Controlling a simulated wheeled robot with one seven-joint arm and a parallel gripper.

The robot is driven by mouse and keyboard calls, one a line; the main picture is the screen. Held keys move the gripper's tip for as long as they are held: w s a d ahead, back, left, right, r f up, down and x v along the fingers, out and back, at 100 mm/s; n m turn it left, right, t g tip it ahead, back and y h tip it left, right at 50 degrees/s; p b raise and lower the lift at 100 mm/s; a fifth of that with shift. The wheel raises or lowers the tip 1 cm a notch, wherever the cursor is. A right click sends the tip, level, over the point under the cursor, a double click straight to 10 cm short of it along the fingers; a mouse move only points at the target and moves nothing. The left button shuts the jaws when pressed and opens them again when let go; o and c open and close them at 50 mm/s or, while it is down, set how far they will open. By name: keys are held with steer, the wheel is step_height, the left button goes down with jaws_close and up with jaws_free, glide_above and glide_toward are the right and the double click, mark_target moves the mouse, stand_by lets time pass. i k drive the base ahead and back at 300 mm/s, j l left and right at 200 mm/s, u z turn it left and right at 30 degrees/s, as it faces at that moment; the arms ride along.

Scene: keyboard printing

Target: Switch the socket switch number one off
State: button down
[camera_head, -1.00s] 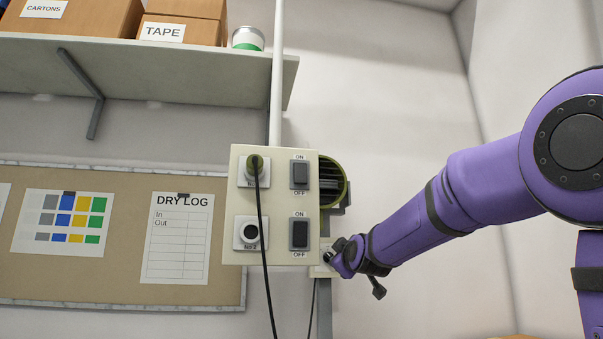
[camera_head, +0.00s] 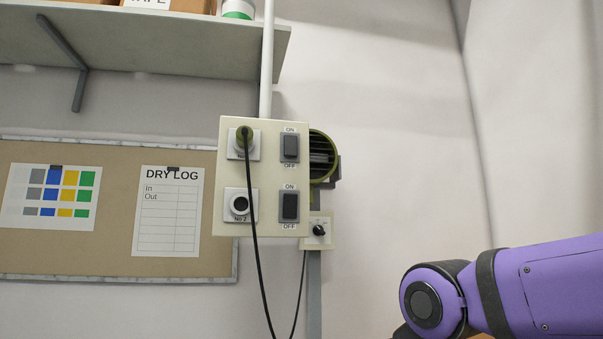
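The socket panel (camera_head: 265,180) is a cream box on a pole at the picture's middle. The upper socket's number is covered by the plug and cable. I cannot tell which way either rocker is pressed. My gripper is out of view; only my purple arm shows at the lower right.
A green round fan-like unit (camera_head: 322,157) is behind the panel's right side. A small box with a black knob (camera_head: 318,230) is below it. A shelf (camera_head: 190,42) is above left and a pinboard (camera_head: 115,214) is at left. Space right of the panel is clear.

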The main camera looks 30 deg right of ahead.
mark_target(290, 142)
steer(key=z, duration=1.65)
steer(key=k+j, duration=0.5)
steer(key=j, duration=0.15)
steer(key=k+j, duration=0.55)
steer(key=j, duration=0.1)
